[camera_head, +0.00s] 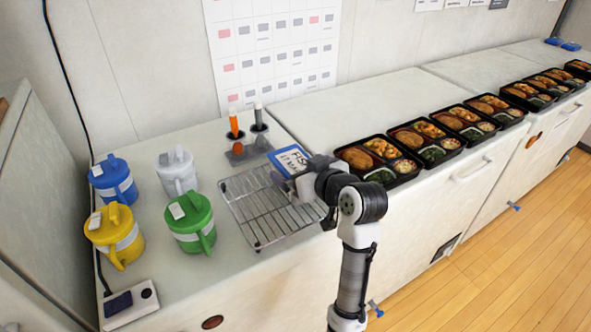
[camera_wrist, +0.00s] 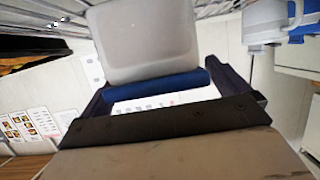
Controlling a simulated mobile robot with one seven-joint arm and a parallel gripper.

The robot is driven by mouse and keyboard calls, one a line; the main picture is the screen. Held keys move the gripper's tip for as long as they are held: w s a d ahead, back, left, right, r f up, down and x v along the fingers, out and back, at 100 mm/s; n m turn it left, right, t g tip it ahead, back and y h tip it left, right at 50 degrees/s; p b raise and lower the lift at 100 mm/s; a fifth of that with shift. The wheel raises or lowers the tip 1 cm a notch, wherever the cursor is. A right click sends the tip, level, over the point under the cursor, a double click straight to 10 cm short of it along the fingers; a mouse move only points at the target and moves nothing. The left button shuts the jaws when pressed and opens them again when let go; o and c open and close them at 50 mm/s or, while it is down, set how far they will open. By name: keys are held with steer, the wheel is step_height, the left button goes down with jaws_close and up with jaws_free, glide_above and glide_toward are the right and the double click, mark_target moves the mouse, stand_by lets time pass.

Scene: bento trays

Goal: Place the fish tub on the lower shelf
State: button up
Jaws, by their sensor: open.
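The fish tub shows in the head view as a blue-edged white lid (camera_head: 289,160) lettered FISH, at the back right of the wire rack (camera_head: 250,229). My gripper (camera_head: 297,179) is right in front of it and hides its lower part. In the wrist view, a pale grey tub body (camera_wrist: 145,38) with a blue rim (camera_wrist: 160,84) fills the middle, between the dark fingers of my gripper (camera_wrist: 160,92). The gripper is open. I cannot tell whether the fingers touch the tub. No lower shelf can be made out.
Blue (camera_head: 113,181), white (camera_head: 177,172), yellow (camera_head: 114,235) and green (camera_head: 191,224) lidded jugs stand left of the rack. A grey holder (camera_head: 240,153) with upright tools stands behind it. Several bento trays (camera_head: 378,162) line the counter to the right. A power strip (camera_head: 130,305) lies front left.

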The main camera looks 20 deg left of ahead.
steer(key=shift+w+a+f, duration=0.25)
steer(key=shift+w+a, duration=0.2)
steer(key=shift+a, duration=0.05)
steer(key=c, duration=1.3)
steer(key=shift+r, duration=0.1)
step_height(320, 180, up, 20)
steer(key=shift+s+f+b, duration=0.1)
steer(key=shift+b, duration=0.65)
